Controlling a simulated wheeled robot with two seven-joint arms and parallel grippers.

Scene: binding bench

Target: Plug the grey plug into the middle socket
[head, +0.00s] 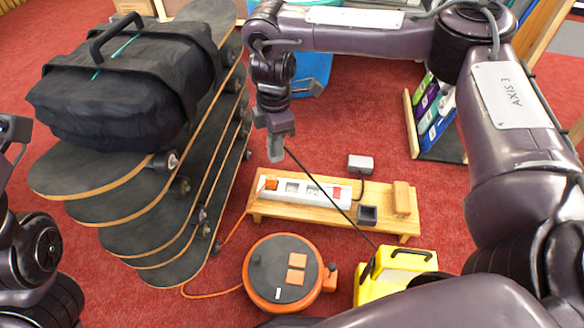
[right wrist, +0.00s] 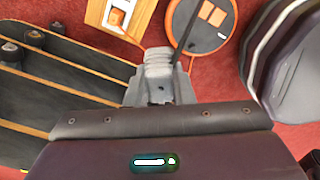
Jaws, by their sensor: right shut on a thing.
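The grey plug (head: 276,154) is held point-down in my right gripper (head: 276,134), which is shut on it. In the right wrist view the plug (right wrist: 158,64) shows ribbed between the fingertips (right wrist: 158,92). A dark cable runs from it down to the right. The plug hangs above and behind the left part of the white power strip (head: 325,201), apart from it. An orange plug (head: 271,183) fills the left socket. The middle socket (head: 292,187) looks empty. My left gripper (head: 14,128) is partly cut off at the left edge, its jaws unclear.
An orange cable reel (head: 258,285) and a yellow case (head: 395,272) stand in front. Stacked skateboards (head: 120,205) stand left.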

